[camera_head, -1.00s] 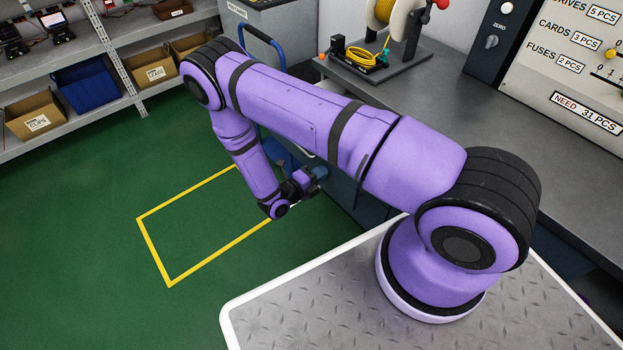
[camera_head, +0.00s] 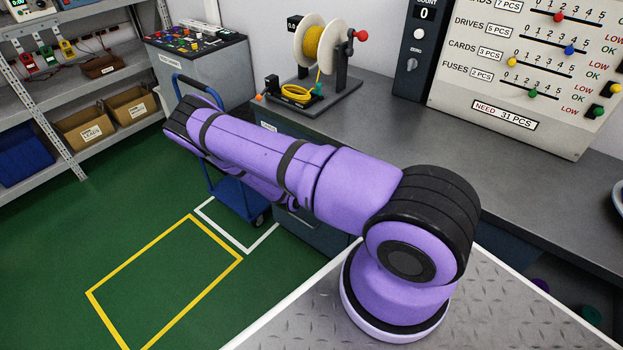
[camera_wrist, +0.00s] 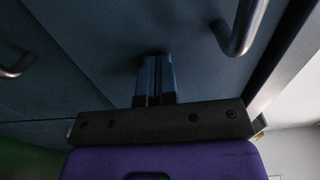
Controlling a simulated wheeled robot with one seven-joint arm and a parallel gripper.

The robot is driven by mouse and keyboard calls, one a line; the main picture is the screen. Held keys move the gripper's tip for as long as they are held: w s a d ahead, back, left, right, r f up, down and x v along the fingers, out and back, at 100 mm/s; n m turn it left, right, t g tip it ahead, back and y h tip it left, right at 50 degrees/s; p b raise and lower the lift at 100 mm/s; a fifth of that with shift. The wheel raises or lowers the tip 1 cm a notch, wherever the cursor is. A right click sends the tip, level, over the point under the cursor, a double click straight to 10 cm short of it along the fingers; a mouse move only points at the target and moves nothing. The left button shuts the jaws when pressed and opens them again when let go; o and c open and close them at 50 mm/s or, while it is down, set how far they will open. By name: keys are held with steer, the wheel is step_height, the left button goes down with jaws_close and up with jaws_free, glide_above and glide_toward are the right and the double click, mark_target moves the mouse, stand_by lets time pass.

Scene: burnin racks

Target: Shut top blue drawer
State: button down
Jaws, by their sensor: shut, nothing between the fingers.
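The dark blue drawer unit (camera_head: 325,238) stands under the grey bench, mostly hidden by my arm in the head view. In the wrist view, a blue drawer front (camera_wrist: 190,45) fills most of the picture, with a grey bar handle (camera_wrist: 240,30) at upper right. A second handle (camera_wrist: 14,66) shows at the left, beyond a seam. My gripper (camera_wrist: 154,62) is shut and empty, its fingertips at or very near the blue front, beside the handle. I cannot tell whether they touch, or how far the drawer stands out. The head view hides my gripper behind the arm.
A blue trolley (camera_head: 240,195) stands close beyond the drawer unit. The bench (camera_head: 400,130) carries a yellow cable reel (camera_head: 318,42). Shelves (camera_head: 70,100) with bins line the left wall. Green floor (camera_head: 110,230) with a yellow-outlined rectangle is clear.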

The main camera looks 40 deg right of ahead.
steer(key=shift+w+d+r, duration=0.1)
steer(key=shift+w+d, duration=0.1)
steer(key=shift+d, duration=0.75)
steer(key=shift+d, duration=0.1)
steer(key=s+a, duration=0.2)
steer(key=a, duration=1.2)
steer(key=shift+s+a, duration=0.25)
steer(key=shift+s, duration=0.15)
